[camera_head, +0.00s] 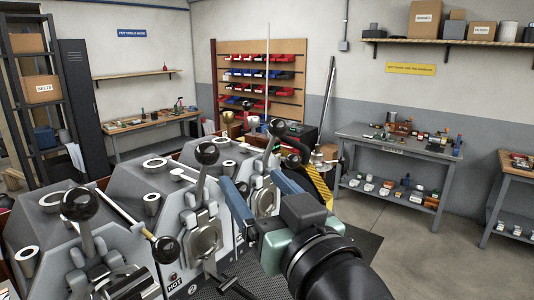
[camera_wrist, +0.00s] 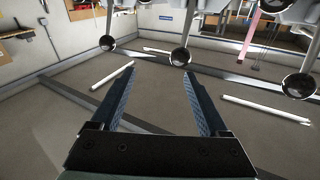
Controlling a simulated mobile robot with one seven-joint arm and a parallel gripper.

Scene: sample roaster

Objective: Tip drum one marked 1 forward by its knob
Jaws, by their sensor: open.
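A grey roaster bank with several drums fills the lower left of the head view. Each lever ends in a black ball knob: the near-left knob (camera_head: 80,204), the middle knob (camera_head: 207,153) and the farther knob (camera_head: 277,127). A round plate marked 2 (camera_head: 192,289) sits low on the middle unit beside a HOT label; no mark 1 is readable. My gripper (camera_head: 253,182) is open and empty, right of the middle lever. In the wrist view, my open gripper (camera_wrist: 159,72) has nothing between its fingers; a black knob (camera_wrist: 180,57) shows beyond the tips.
Rods and handles stick up around the drums, close to my gripper. A grey workbench (camera_head: 398,142) with small items stands at the right by the wall. A wooden rack with red and blue bins (camera_head: 262,75) stands at the back. Grey floor is clear at right.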

